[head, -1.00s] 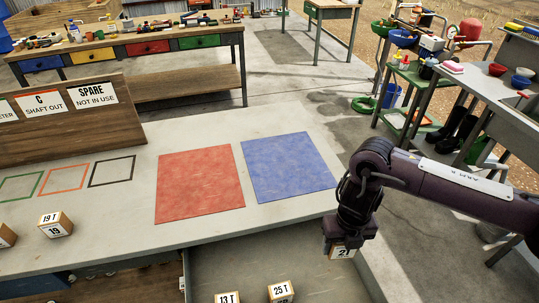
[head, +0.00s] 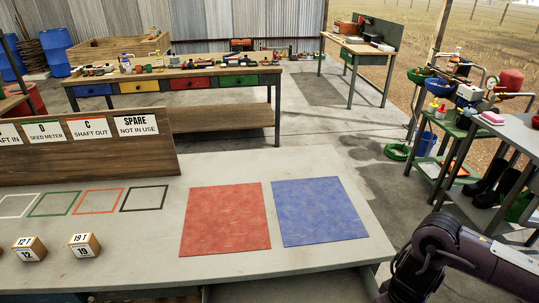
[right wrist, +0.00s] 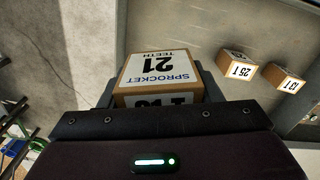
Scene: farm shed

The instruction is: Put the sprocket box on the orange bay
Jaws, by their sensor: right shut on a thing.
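The sprocket box (right wrist: 158,68), a wood-coloured carton with a white label reading "Sprocket 21 teeth", is between the fingers of my right gripper (right wrist: 155,92) in the right wrist view. The gripper is shut on it. In the head view only part of my right arm shows at the lower right; the gripper and box are out of that picture. The orange bay (head: 97,215) is an empty orange outline on the bench at left, below the "C Shaft out" sign (head: 90,130). My left gripper is not in view.
White, green (head: 54,205) and black (head: 144,198) outlines flank the orange one. Boxes 12 T (head: 29,249) and 19 T (head: 84,245) stand in front of them. Red (head: 226,219) and blue (head: 319,212) mats lie to the right. Boxes 25 T (right wrist: 237,68) and 13 T (right wrist: 287,81) show in the wrist view.

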